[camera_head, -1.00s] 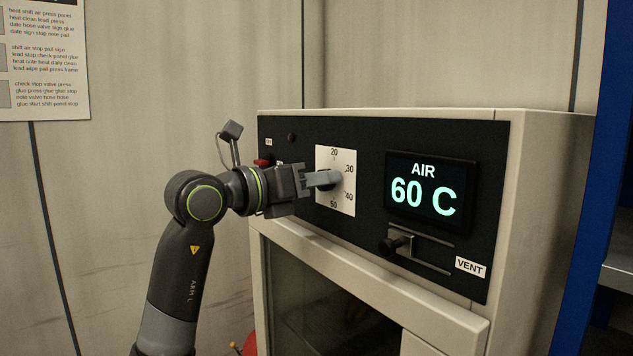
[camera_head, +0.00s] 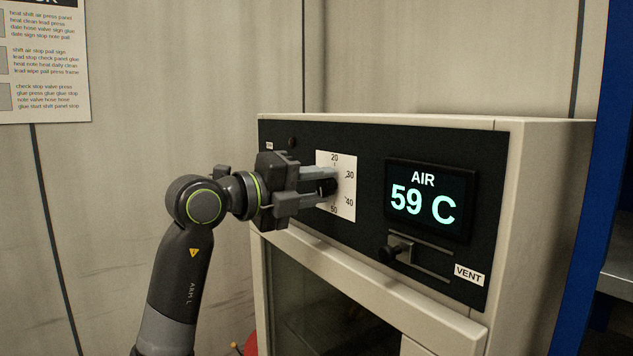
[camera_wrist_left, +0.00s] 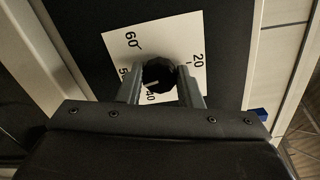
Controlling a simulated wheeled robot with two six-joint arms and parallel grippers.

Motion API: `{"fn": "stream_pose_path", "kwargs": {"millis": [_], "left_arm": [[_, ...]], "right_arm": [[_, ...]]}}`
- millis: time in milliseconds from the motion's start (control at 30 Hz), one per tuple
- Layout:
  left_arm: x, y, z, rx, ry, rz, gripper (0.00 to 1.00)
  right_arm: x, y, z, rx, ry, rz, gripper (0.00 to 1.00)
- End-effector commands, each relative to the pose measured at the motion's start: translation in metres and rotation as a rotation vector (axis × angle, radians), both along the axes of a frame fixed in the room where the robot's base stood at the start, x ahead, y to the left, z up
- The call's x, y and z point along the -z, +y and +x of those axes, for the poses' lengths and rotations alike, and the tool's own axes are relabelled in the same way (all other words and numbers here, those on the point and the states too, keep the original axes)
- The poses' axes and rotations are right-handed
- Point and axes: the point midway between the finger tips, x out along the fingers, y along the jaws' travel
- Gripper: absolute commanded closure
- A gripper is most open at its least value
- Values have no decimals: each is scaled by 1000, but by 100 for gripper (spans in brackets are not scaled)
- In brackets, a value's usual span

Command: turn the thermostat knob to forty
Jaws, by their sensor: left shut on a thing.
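The thermostat knob (camera_head: 328,187) is black and sits on a white dial plate (camera_head: 348,208) on the oven's dark panel. My left gripper (camera_head: 322,186) is at the dial, shut on the knob with one finger on each side. The wrist view also shows the knob (camera_wrist_left: 158,71) between the two fingers. A pale pointer mark on it lies toward the 40 and 50 side of the scale; the exact reading is hard to tell. The display (camera_head: 424,200) reads AIR 59 C. My right gripper is not in view.
The vent slider (camera_head: 394,249) is below the display, beside its VENT label (camera_head: 469,273). The oven door (camera_head: 370,288) is below the panel. A blue upright (camera_head: 586,180) stands at the right.

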Motion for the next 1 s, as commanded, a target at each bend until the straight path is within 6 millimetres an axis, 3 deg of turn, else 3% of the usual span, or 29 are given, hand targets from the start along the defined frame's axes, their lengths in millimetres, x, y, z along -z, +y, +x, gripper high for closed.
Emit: {"fn": "stream_pose_path", "kwargs": {"millis": [600, 1000], "left_arm": [[-3, 1, 1, -1, 464, -338, 91], [0, 0, 0, -1, 659, -480, 91]], "right_arm": [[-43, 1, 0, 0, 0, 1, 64], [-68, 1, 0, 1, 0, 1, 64]]}}
